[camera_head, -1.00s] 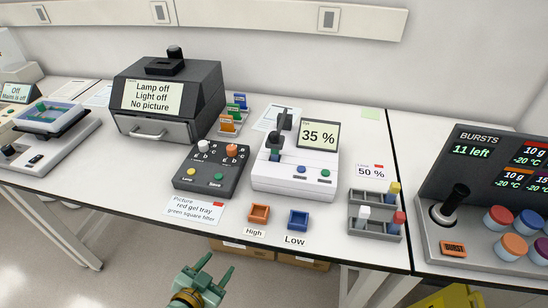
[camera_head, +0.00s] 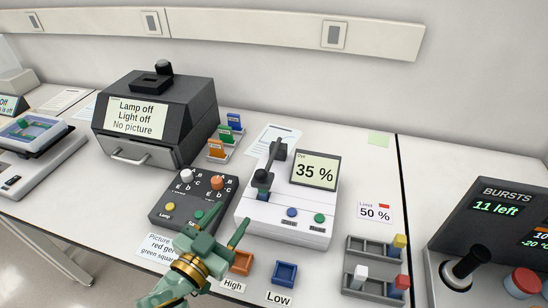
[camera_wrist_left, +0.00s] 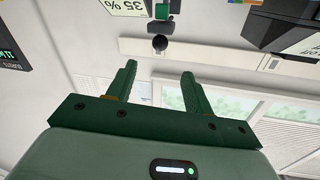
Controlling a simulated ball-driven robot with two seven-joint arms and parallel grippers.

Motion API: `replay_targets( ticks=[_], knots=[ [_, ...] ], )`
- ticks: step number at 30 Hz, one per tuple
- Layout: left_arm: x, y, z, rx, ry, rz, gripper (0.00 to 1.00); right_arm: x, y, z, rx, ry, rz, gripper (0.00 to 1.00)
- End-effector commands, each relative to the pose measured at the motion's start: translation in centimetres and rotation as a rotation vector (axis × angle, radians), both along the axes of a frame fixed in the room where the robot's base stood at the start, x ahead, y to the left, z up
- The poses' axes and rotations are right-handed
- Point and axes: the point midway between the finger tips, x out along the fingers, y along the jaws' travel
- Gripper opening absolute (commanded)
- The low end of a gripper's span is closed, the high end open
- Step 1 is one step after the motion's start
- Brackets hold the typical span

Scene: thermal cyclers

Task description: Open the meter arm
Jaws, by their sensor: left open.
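The white meter (camera_head: 285,216) stands on the bench, its screen (camera_head: 316,171) reading 35 %. Its dark meter arm (camera_head: 270,163) runs from a post at the back down to a dark green block at the front; the block looks lowered onto the meter, though any contact is too small to tell. In the left wrist view, a black knob (camera_wrist_left: 160,44) and dark green parts show upside down beyond the fingers. My left gripper (camera_head: 229,219) is open and empty, in front of the meter and to its left, apart from the arm. My right gripper is out of view.
A dark control box (camera_head: 163,208) with knobs is left of the meter, partly behind my gripper. An orange tray (camera_head: 242,262) and a blue tray (camera_head: 285,275) sit in front. A grey rack (camera_head: 372,249) with colored cubes stands right. A dark imager (camera_head: 180,110) stands back left.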

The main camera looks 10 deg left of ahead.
Motion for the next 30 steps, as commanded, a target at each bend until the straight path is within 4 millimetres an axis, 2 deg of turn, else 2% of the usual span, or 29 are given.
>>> replay_targets(
  ticks=[5,12,21,25,30],
  knots=[
    [1.5,-0.4,0.0,0.001,-0.002,-0.001,0.52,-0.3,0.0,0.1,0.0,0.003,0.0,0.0],
    [7.1,-1.7,0.1,0.001,-0.004,-0.002,0.52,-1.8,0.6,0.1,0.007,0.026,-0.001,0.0],
    [13.6,-3.2,-0.1,0.001,0.0,-0.001,0.52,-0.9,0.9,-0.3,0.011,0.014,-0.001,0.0],
    [15.1,-3.6,-0.2,0.0,0.001,-0.001,0.52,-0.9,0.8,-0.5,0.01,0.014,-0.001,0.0],
    [15.8,-3.7,-0.1,0.001,0.001,-0.001,0.52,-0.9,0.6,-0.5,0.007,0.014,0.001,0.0]
  ],
)
